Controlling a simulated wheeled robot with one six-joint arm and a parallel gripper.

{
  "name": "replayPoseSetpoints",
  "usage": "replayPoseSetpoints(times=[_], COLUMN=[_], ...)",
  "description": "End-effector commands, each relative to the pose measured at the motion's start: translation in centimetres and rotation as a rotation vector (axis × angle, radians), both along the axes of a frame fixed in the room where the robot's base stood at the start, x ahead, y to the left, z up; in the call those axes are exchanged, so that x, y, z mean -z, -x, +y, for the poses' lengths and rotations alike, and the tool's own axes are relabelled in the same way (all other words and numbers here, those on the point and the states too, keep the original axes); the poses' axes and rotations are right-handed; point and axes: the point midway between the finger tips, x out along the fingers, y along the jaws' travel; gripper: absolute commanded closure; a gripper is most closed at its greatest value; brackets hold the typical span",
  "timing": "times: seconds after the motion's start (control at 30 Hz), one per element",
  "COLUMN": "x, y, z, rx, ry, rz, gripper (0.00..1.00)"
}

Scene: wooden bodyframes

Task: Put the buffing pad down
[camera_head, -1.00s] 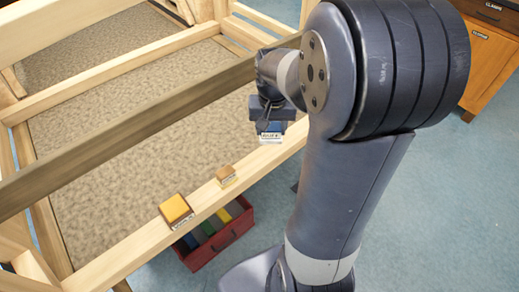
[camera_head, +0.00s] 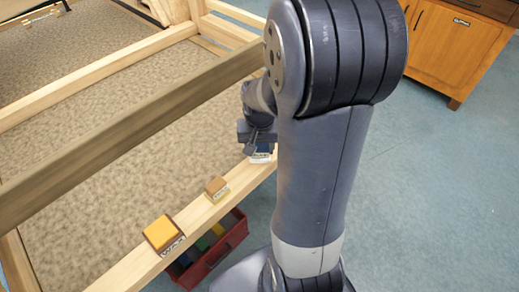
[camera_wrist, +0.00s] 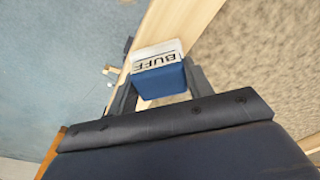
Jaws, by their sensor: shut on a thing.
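The buffing pad (camera_wrist: 161,80) is a blue block with a white face marked BUFF, seen in the wrist view. My gripper (camera_head: 259,145) is shut on it, with a finger on each side. In the head view the pad's white label (camera_head: 261,158) shows just under my gripper, over the pale wooden rail (camera_head: 238,184). I cannot tell whether the pad touches the rail. My arm hides part of this spot.
A yellow-topped block (camera_head: 162,232) and a smaller tan block (camera_head: 216,187) sit on the same rail, to the left. A red crate (camera_head: 235,241) with coloured things stands below the rail. A darker beam (camera_head: 110,142) crosses the frame. A wooden cabinet (camera_head: 452,47) stands behind.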

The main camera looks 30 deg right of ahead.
Motion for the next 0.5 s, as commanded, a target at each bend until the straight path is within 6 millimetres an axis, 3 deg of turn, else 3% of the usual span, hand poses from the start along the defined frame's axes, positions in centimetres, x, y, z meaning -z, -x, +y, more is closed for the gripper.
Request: replayPoseSetpoints(times=[0.1,0.47,0.5], x=[0.89,1.32,1.15], y=[0.02,0.0,0.0], z=[0.01,0.0,0.0], rx=[0.0,0.0,0.0], ry=[0.0,0.0,0.0], rz=[0.001,0.0,-0.001], gripper=[0.78,0.78,0.48])
